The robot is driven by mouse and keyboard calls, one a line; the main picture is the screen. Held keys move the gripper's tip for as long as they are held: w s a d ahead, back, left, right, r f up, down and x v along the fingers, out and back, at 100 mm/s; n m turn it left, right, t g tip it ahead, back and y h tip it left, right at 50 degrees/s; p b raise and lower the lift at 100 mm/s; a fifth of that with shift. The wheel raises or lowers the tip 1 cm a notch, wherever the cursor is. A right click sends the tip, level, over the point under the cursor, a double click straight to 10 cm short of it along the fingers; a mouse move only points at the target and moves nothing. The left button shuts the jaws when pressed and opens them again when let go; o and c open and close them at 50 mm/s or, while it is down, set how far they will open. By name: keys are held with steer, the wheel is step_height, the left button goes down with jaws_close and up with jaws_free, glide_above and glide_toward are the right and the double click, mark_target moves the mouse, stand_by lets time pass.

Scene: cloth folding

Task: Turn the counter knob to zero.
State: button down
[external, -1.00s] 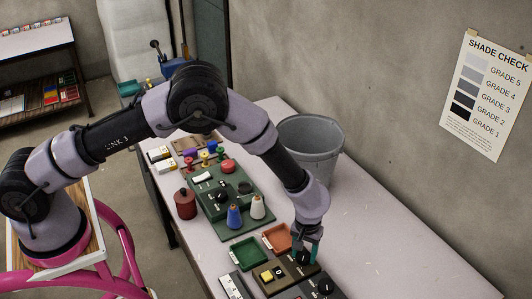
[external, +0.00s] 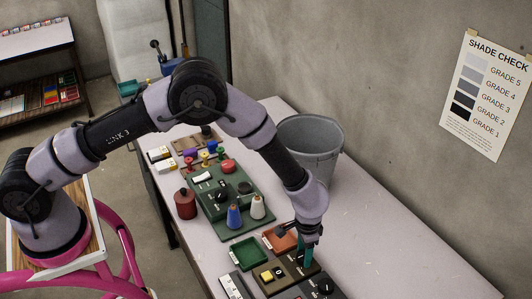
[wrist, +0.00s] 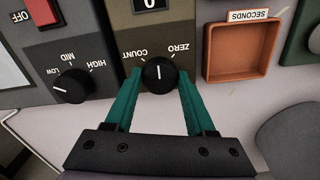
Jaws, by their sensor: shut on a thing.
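The black counter knob (wrist: 159,76) sits on the olive-brown counter panel (wrist: 190,15) in the wrist view. Its white mark points up the picture, between the upside-down labels COUNT and ZERO. My gripper (wrist: 160,82) has its two teal fingers shut on the knob, one on each side. In the external view my gripper (external: 305,262) reaches down to the counter panel (external: 284,273), which carries a yellow button. The gripper hides most of the knob there. A display at the wrist view's top edge shows 0, partly cut off.
A dark panel with a LOW-MID-HIGH knob (wrist: 71,86) adjoins on the left in the wrist view. An orange SECONDS tray (wrist: 238,76) lies right. In the external view a green tray (external: 243,261) and a grey bin (external: 312,145) stand nearby. The right tabletop is clear.

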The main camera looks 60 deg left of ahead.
steer(key=m, duration=0.3)
steer(key=shift+m, duration=2.6)
steer(key=shift+c, duration=1.2)
jaws_free()
step_height(320, 180, up, 11)
steer(key=shift+f, duration=0.1)
